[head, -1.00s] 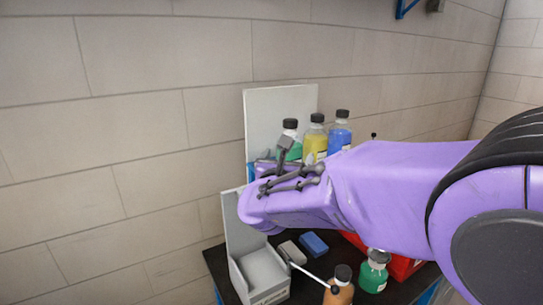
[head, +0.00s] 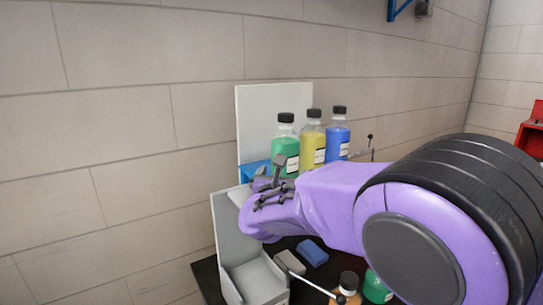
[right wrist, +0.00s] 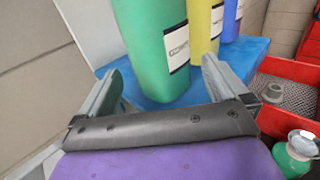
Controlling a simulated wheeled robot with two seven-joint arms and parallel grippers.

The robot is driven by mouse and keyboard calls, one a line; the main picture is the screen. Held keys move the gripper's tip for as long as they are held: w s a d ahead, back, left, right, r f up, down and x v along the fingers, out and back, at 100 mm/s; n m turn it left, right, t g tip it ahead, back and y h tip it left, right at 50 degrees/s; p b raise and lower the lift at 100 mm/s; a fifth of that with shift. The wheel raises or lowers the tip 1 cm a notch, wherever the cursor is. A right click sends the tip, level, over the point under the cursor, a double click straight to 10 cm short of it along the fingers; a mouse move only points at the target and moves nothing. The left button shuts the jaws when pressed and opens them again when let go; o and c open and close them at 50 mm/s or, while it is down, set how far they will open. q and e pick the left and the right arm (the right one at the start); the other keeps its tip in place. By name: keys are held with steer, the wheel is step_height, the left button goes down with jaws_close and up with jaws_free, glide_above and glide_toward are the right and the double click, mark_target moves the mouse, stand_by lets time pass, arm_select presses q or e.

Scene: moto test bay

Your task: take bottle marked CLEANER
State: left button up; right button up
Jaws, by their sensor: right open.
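A green bottle (head: 286,145) with a black cap stands upright at the left of a row on a blue stand (right wrist: 190,102). A yellow bottle (head: 312,148) and a blue bottle (head: 338,139) stand to its right. Each has a white label too small to read. My right gripper (head: 272,172) is open in front of the row. In the right wrist view the green bottle (right wrist: 154,52) stands just beyond and between the open fingers of my gripper (right wrist: 163,75), with no clear contact. My left gripper is not in view.
A grey box (head: 257,280), a grey block (head: 290,262) and a blue block (head: 313,251) are on the dark table below. An orange bottle (head: 347,297) and another green bottle (head: 376,288) stand nearby. A red tray (right wrist: 285,121) lies right of the stand.

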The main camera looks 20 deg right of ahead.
steer(key=w+d+p, duration=0.1)
steer(key=w+d+r+p, duration=0.1)
steer(key=w+d+p, duration=0.1)
steer(key=w+p, duration=0.1)
steer(key=shift+r, duration=0.35)
steer(key=shift+w+d+f, duration=0.2)
steer(key=shift+w+f, duration=0.05)
steer(key=shift+w, duration=0.1)
steer(key=c, duration=0.9)
steer(key=shift+r, duration=0.15)
steer(key=c, duration=0.3)
